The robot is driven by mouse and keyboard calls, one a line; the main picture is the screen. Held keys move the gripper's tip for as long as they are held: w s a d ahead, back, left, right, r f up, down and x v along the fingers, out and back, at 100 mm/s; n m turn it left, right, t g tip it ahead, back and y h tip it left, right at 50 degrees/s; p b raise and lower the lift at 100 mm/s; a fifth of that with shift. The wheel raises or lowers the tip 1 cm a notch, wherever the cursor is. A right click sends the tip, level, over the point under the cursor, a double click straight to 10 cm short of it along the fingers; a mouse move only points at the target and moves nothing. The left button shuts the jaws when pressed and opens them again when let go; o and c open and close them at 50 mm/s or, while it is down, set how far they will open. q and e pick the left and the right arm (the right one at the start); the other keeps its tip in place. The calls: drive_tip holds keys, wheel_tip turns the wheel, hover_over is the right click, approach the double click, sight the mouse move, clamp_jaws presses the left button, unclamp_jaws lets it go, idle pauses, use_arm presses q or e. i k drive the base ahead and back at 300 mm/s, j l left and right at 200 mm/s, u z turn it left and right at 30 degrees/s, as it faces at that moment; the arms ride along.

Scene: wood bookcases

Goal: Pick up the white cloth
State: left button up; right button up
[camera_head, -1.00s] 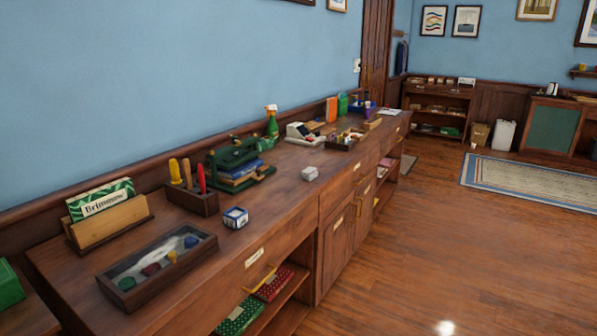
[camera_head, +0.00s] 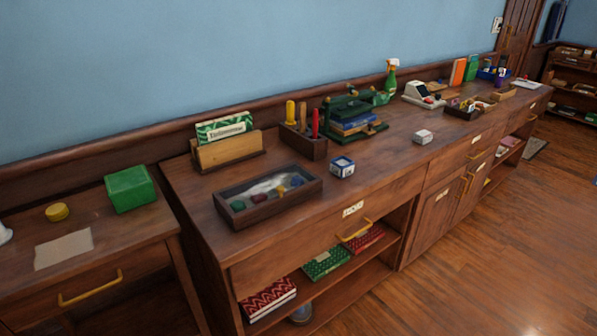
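No thing in view is plainly a white cloth. A flat, pale beige square (camera_head: 63,249) lies on the low cabinet at the left; I cannot tell if it is cloth or paper. A small white thing (camera_head: 4,234) is cut off by the left edge of the picture. A whitish, crumpled-looking material (camera_head: 265,187) lies in the dark wooden tray (camera_head: 262,213) on the long cabinet, with small coloured pieces around it. Neither of my grippers is in view.
A green box (camera_head: 130,188) and a yellow round thing (camera_head: 57,212) sit on the low cabinet. The long cabinet (camera_head: 380,165) holds a card holder (camera_head: 227,152), a tool box (camera_head: 303,143), and a spray bottle (camera_head: 391,78).

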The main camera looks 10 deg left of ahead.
sight(423, 137)
drive_tip(key=i+l+u, duration=0.15)
drive_tip(key=u, duration=0.3)
drive_tip(key=i+l+u, duration=0.1)
drive_tip(key=l+u, duration=0.15)
drive_tip(key=u, duration=0.2)
drive_tip(key=i+l+u, duration=0.15)
drive_tip(key=l, duration=0.2)
drive_tip(key=l+u, duration=0.2)
drive_tip(key=l, duration=0.2)
drive_tip(key=i+l+u, duration=0.1)
drive_tip(key=l, duration=0.7)
drive_tip(key=i+l+u, duration=0.1)
drive_tip(key=l, duration=0.65)
